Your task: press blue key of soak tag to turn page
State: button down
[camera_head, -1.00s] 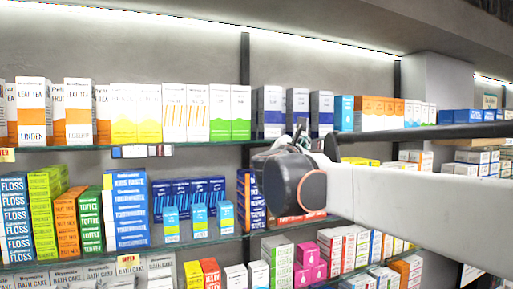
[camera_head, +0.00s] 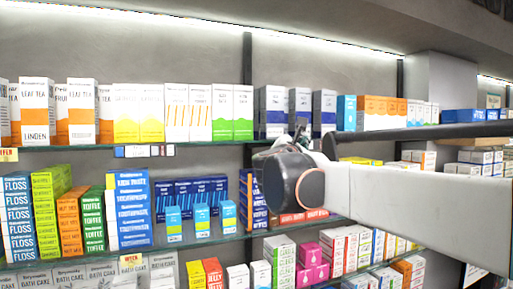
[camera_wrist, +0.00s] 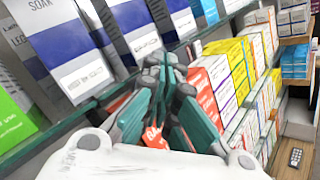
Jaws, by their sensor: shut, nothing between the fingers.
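White and dark-blue boxes stand on the upper shelf in the head view (camera_head: 271,112). In the wrist view the nearest such box (camera_wrist: 75,50) reads "SOAK". I cannot make out the soak tag or its blue key; my arm and gripper cover the shelf edge below these boxes in the head view. My gripper (camera_head: 300,128) is at that edge, in front of the boxes. In the wrist view its fingers (camera_wrist: 166,65) are shut and empty, pointing along the shelf beside the boxes. Whether the tips touch anything I cannot tell.
A small white label strip with coloured ends (camera_head: 140,151) sits on the upper shelf edge further left. Red-orange boxes (camera_wrist: 213,82) and yellow boxes (camera_wrist: 232,62) stand on the shelf below, close to my fingers. Glass shelf edges (camera_wrist: 70,130) run beside the gripper.

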jog(key=shift+w+a, duration=0.1)
jog(key=shift+w, duration=0.3)
dwell(0.3)
jog(key=shift+s, duration=1)
jog(key=s, duration=0.1)
jog(key=s+d, duration=0.1)
jog(key=s, duration=0.1)
jog(key=s+d, duration=0.1)
jog(key=shift+s+d, duration=0.15)
jog(key=shift+s, duration=0.1)
